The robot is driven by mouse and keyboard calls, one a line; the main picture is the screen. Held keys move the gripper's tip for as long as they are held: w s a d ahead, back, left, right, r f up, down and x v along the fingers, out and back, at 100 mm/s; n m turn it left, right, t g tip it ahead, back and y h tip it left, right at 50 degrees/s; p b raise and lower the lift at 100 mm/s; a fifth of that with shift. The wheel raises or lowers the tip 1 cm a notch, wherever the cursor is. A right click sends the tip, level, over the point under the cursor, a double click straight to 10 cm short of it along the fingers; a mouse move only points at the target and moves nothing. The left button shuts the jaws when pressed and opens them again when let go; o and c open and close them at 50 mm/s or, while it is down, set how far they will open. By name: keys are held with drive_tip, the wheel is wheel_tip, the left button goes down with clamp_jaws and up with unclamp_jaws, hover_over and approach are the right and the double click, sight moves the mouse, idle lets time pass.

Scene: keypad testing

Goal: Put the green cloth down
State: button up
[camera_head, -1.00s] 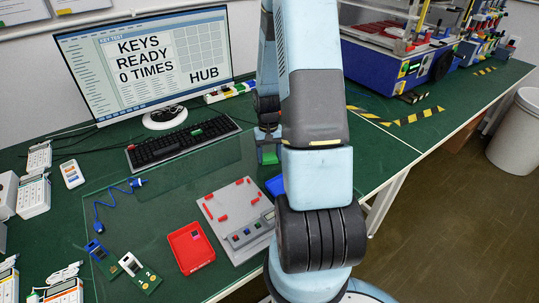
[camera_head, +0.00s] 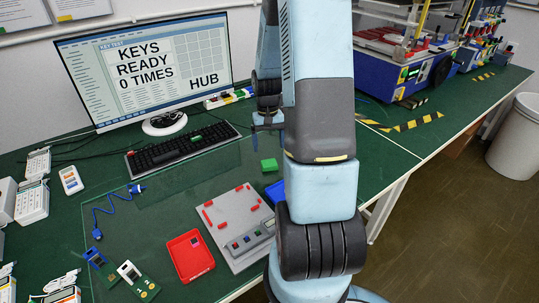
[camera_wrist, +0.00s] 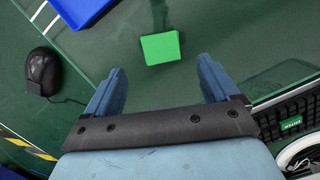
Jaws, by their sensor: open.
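The green cloth (camera_head: 269,165) shows as a small folded green block lying on the green bench top, right of the keyboard and just behind the grey fixture. In the wrist view the cloth (camera_wrist: 160,47) lies flat on the mat, beyond and between my fingertips, apart from both. My gripper (camera_wrist: 160,80) is open and empty, with a blue-grey finger on each side. In the head view my gripper (camera_head: 267,125) is above and behind the cloth, partly hidden by my arm.
A blue tray (camera_head: 275,190) sits close to the cloth; its edge shows in the wrist view (camera_wrist: 80,10). A black mouse (camera_wrist: 43,71) lies left in the wrist view. The keyboard (camera_head: 182,148), grey fixture (camera_head: 235,255) and red tray (camera_head: 190,256) are nearby.

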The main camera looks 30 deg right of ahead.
drive_tip(key=s+a+r+n+t, duration=0.1)
drive_tip(key=s+a+r, duration=0.15)
drive_tip(key=r, duration=0.45)
drive_tip(key=s+a+r+t+h, duration=0.1)
drive_tip(key=a+r, duration=0.3)
drive_tip(key=r, duration=0.4)
drive_tip(key=s+a+r+n+t, duration=0.1)
drive_tip(key=s+a+r, duration=0.15)
drive_tip(key=r, duration=0.45)
drive_tip(key=s+a+r+n+t, duration=0.1)
drive_tip(key=s+a+r+t, duration=0.1)
drive_tip(key=s, duration=0.4)
drive_tip(key=s+a+r+n+t, duration=0.1)
drive_tip(key=s+a+r+t, duration=0.1)
drive_tip(key=s+a+r, duration=0.3)
drive_tip(key=shift+s+a+r, duration=0.3)
drive_tip(key=shift+s+r, duration=0.35)
drive_tip(key=shift+r, duration=0.3)
drive_tip(key=shift+c, duration=0.4)
